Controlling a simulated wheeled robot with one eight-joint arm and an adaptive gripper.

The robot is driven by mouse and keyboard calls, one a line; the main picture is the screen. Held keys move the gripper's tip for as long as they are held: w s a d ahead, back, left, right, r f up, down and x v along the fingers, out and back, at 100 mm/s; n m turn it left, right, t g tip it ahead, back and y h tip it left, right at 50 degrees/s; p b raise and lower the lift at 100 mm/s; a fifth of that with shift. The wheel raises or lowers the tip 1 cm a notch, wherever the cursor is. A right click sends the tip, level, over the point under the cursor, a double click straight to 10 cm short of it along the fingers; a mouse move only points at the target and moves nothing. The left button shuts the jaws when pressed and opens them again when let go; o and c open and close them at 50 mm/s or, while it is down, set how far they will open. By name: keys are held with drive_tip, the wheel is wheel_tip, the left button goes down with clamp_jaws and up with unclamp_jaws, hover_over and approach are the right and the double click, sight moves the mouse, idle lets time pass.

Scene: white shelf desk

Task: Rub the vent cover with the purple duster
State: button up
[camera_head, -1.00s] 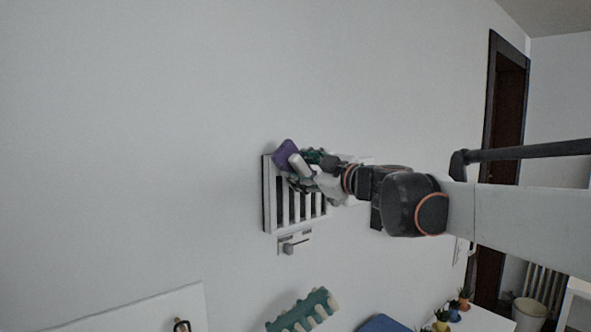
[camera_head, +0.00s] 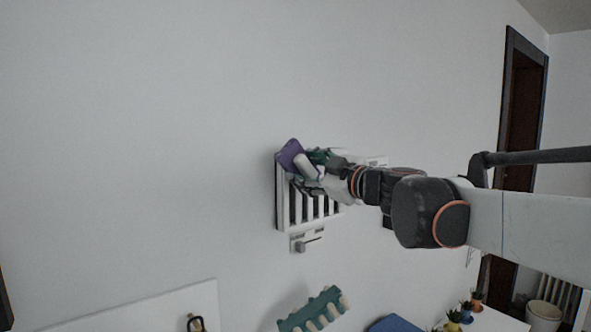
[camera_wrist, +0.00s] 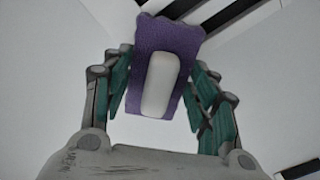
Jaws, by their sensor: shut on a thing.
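The vent cover (camera_head: 305,210) is a white slatted panel with dark gaps on the wall. Its upper part is partly hidden by my gripper. The purple duster (camera_head: 290,152) has a white handle and sits at the upper left of the vent cover. In the wrist view the duster (camera_wrist: 152,35) lies between the fingers, its pad over the slats at the top. My gripper (camera_head: 314,170) is shut on the duster; its green-padded fingers (camera_wrist: 160,85) stand on both sides of the handle. I cannot tell whether the pad touches the slats.
A small white latch-like fixture (camera_head: 307,241) is just below the vent cover. A green wavy-edged object (camera_head: 312,312), a blue object (camera_head: 394,324) and several small potted plants (camera_head: 466,311) are lower down. The wall left of the vent is clear.

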drive_tip(key=shift+v, duration=2.2)
drive_tip(key=shift+w, duration=0.1)
drive_tip(key=shift+p+v, duration=0.4)
drive_tip(key=shift+v, duration=1.2)
